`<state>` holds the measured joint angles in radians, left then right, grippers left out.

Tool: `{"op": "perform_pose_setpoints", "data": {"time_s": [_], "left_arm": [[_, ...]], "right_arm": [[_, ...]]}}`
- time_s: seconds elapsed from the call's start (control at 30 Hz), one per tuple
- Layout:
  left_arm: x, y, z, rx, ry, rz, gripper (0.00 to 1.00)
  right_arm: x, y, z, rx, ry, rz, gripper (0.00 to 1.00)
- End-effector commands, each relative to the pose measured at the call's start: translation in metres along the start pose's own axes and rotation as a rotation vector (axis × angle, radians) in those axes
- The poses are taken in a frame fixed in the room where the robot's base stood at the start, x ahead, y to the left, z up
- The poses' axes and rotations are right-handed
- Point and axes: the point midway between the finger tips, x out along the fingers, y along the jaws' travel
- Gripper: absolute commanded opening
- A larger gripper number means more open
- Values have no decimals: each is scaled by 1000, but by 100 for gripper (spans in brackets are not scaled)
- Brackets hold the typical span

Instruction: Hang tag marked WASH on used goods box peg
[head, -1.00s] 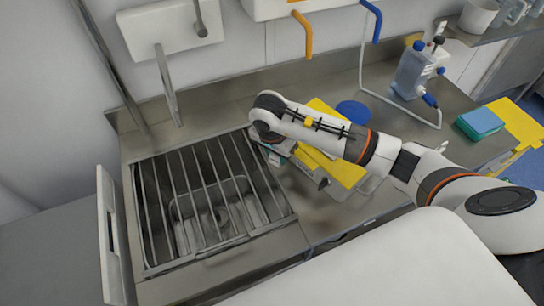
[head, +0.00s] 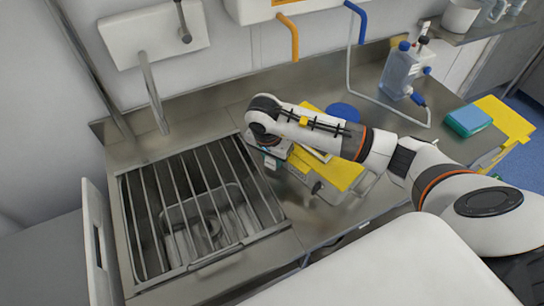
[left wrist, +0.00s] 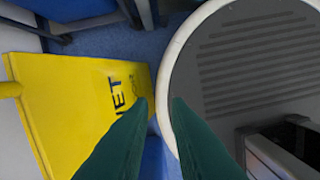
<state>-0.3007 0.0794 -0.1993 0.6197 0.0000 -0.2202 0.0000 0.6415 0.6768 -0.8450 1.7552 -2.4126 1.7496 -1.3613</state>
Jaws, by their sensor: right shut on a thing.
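My right gripper (head: 272,158) is over the counter just right of the sink, mostly hidden under its own wrist. It is shut on a small pale thing (head: 270,165); I cannot read any marking on it or tell whether it is the WASH tag. Beside it, to the right, is a box with a yellow top (head: 343,172), partly covered by my right arm. A small dark knob (head: 317,187) shows at the box's front; I cannot tell whether it is the peg. My left gripper (left wrist: 160,105) shows only in the left wrist view, its green fingers apart and empty.
A sink with a bar grate (head: 200,215) lies left of the box. A blue round thing (head: 344,112) and a clear bottle (head: 400,72) stand behind. A teal block (head: 468,121) is at right. A yellow sign (left wrist: 85,110) stands near my left gripper.

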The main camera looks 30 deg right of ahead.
Motion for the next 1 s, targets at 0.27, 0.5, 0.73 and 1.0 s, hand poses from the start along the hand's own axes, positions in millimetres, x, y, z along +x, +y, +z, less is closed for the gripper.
{"op": "perform_pose_setpoints", "data": {"time_s": [0.27, 0.5, 0.73, 1.0], "left_arm": [[0, 0, 1, 0, -1, 0, 16], [0, 0, 1, 1, -2, 0, 16], [2, 0, 1, 1, -2, 0, 16], [14, 0, 0, 1, -2, 0, 16]], "right_arm": [[1, -1, 1, 1, -2, -4, 42], [0, -1, 1, 1, -1, -4, 57], [-3, 0, 1, 1, -1, -1, 57], [-50, 0, 1, -1, -5, 4, 57]]}}
